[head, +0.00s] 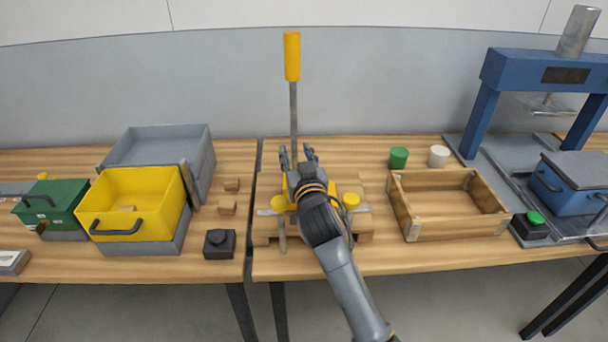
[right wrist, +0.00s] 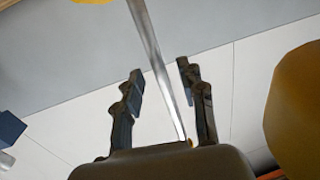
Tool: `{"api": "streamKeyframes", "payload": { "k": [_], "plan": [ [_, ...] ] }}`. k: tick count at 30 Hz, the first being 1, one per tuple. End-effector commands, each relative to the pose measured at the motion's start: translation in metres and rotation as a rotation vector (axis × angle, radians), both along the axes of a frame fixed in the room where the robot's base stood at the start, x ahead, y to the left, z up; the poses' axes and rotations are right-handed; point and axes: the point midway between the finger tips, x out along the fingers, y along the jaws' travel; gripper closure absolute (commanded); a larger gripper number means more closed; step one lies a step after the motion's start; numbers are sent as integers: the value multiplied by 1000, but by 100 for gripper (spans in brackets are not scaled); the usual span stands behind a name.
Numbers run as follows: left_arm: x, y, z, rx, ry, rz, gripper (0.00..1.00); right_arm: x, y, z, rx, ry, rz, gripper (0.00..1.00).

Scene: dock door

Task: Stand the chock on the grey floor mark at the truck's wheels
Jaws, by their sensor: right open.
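No chock, truck wheels or grey floor mark can be made out in either view. My right gripper (head: 297,154) is open in the head view, in front of an upright metal lever (head: 294,110) with a yellow handle (head: 292,56). The right wrist view shows the open fingers (right wrist: 160,72) with the metal rod (right wrist: 150,45) running between them in the picture; I cannot tell whether they touch it. My right gripper and forearm hide much of the wooden base and yellow part below the lever. My left gripper is not in view.
Right: a wooden tray (head: 455,229), green (head: 398,158) and white (head: 438,156) cylinders, and a blue press (head: 545,72).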

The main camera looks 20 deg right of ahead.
Motion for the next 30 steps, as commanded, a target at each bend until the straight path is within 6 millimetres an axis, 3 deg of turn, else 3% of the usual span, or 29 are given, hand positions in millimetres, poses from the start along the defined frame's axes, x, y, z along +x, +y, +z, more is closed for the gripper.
{"api": "streamKeyframes", "payload": {
  "k": [6,13,14,18,20,30],
  "plan": [
    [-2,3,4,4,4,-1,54,25,-3,0,0,-1,0,60],
    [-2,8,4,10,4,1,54,26,-3,-1,0,-1,0,60],
    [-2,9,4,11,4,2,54,26,-3,-1,0,-1,0,62],
    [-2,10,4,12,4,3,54,26,-3,-1,0,0,0,90],
    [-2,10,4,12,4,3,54,26,-3,-1,0,0,0,100],
    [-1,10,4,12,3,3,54,26,-2,4,-2,-10,1,100]
  ]
}}
